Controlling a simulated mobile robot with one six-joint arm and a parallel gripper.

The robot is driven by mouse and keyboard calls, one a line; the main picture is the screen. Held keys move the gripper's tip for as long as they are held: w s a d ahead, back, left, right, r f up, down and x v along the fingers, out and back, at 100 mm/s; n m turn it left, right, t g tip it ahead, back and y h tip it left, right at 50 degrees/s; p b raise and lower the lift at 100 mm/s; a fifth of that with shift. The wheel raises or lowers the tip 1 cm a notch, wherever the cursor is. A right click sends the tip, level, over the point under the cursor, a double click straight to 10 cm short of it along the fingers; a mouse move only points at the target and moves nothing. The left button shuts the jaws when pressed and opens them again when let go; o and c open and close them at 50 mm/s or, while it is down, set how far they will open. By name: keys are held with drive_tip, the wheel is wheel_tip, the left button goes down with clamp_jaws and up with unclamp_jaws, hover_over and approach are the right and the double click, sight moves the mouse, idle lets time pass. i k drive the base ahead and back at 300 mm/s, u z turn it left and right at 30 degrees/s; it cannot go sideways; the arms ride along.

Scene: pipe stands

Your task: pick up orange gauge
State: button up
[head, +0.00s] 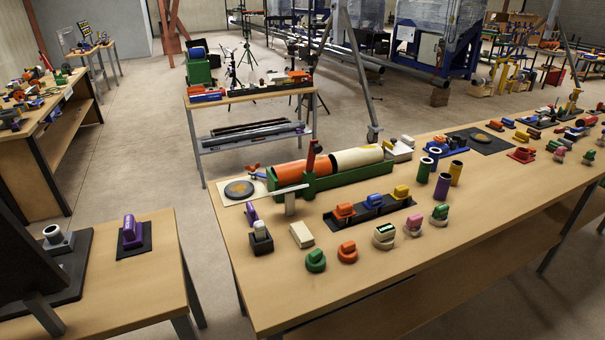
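A small orange rounded piece (347,252) stands on the front part of the long wooden table, between a green piece (315,261) and a cream and green piece (384,236). A second orange piece (344,210) sits in the left place of a black holder (367,212), with a blue piece (374,200) and a yellow piece (401,192) beside it. I cannot tell from their shape which orange piece is the gauge. Nothing touches the front orange piece. My gripper is not in view.
A green stand (330,181) holding an orange and cream pipe lies behind the holder. A cream block (302,234) and a black base with a pale piece (262,237) are to the left. The wooden table (300,305) is bare along its front edge. A gap separates it from the left table.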

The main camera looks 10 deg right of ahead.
sight(344, 210)
drive_tip(key=z, duration=0.25)
drive_tip(key=k, duration=0.55)
drive_tip(key=u, duration=1.75)
drive_tip(key=k, duration=0.5)
drive_tip(key=z, duration=0.35)
